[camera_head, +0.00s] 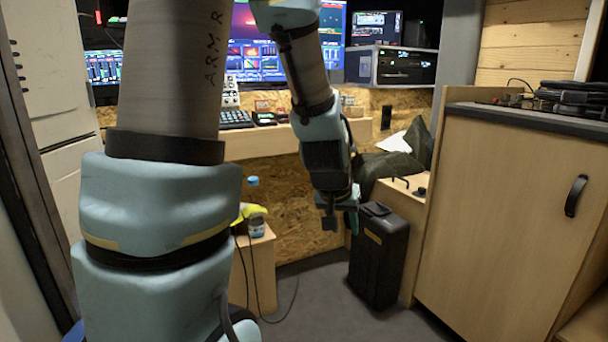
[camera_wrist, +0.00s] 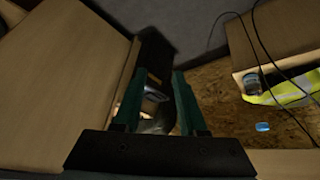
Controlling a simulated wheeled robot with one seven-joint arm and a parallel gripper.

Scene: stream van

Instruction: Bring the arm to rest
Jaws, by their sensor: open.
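My gripper (camera_head: 341,214) hangs at the end of my extended arm near the middle of the head view, pointing down. In the wrist view its two green fingers (camera_wrist: 158,85) stand apart. A dark, shiny shape shows between and beyond them, and I cannot tell what it is. I see nothing held. In the head view the gripper is just left of the top of a black case (camera_head: 378,255) on the floor. I cannot tell the gap between them. My arm's near links cover much of the left of the head view.
A wooden cabinet (camera_head: 510,215) stands at right. A low wooden box (camera_head: 262,262) at left bears a yellow vest (camera_wrist: 288,94) and a small can (camera_head: 257,226). Behind is a desk (camera_head: 250,143) with screens (camera_head: 255,45). Cables hang by the box. Grey floor (camera_head: 315,310) is clear in front.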

